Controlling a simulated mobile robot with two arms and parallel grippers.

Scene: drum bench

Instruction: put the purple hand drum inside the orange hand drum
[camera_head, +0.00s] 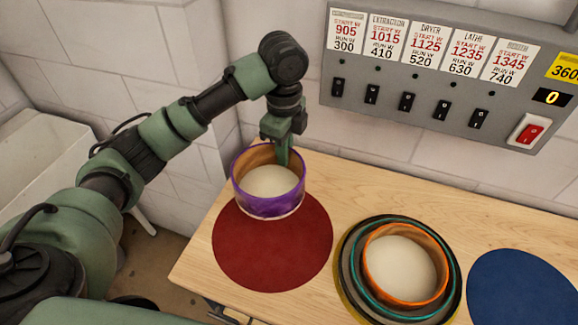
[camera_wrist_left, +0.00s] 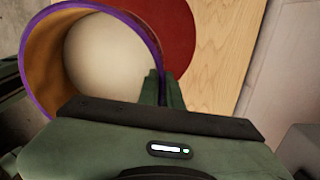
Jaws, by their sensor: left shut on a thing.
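The purple hand drum (camera_head: 266,205) is a round open ring with a pale skin inside. It appears held at the back edge of the red round mat (camera_head: 270,255), upright or nearly so. My left gripper (camera_head: 284,152) is shut on its far right rim. The drum also shows in the left wrist view (camera_wrist_left: 38,75), with the gripper fingers (camera_wrist_left: 157,88) at its rim. The orange hand drum (camera_head: 372,273) stands to the right, inside a teal ring and a dark outer ring. Its inside shows only a pale skin. Whether the purple drum touches the mat is unclear.
A blue round mat (camera_head: 525,290) lies at the right on the wooden bench (camera_head: 365,200). A grey switch panel (camera_head: 440,85) hangs on the wall behind. Bare wood lies between the red mat and the nested rings. A pale basin (camera_head: 45,160) is at the left.

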